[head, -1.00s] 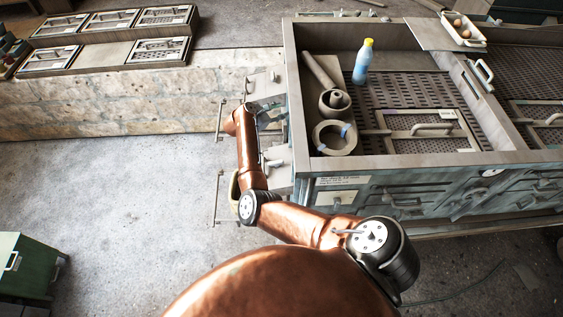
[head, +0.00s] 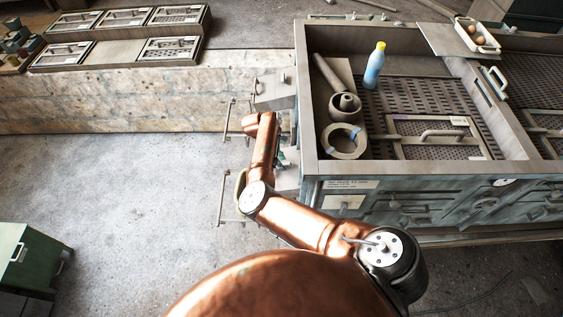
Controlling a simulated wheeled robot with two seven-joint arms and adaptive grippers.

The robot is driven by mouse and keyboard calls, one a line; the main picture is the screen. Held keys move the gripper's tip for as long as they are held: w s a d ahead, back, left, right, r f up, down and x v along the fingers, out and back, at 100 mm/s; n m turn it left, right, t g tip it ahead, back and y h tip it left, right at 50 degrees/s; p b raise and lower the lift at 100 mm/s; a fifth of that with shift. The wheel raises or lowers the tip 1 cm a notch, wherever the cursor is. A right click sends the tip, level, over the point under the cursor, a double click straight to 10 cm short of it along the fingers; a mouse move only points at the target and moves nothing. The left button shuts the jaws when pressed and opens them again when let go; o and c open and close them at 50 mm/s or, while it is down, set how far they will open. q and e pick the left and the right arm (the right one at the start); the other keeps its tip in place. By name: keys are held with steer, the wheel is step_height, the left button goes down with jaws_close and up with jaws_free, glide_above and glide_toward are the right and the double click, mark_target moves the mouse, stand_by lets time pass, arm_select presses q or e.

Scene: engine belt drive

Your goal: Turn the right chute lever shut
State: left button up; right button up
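My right arm reaches up from the bottom to the left side of the blue-grey workbench (head: 400,195). My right gripper (head: 282,157) is small and mostly hidden behind my copper wrist link, close to the bench's left side. I cannot tell whether its fingers are open or shut, or whether it touches anything. Grey metal boxes, possibly chutes, stick out from that side; the upper one (head: 268,95) shows plainly, the lower one (head: 287,181) is partly covered by my arm. I cannot make out the chute lever for certain. My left gripper is not in view.
Thin metal rod frames (head: 222,200) stand out left of the boxes. The bench top holds a blue bottle with a yellow cap (head: 374,66), a ring (head: 344,141) and a tube (head: 327,73). A green cabinet (head: 30,255) stands lower left. The floor between is clear.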

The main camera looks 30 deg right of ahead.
steer(key=shift+d+f, duration=0.1)
steer(key=shift+f, duration=0.15)
jaws_close()
stand_by(0.3)
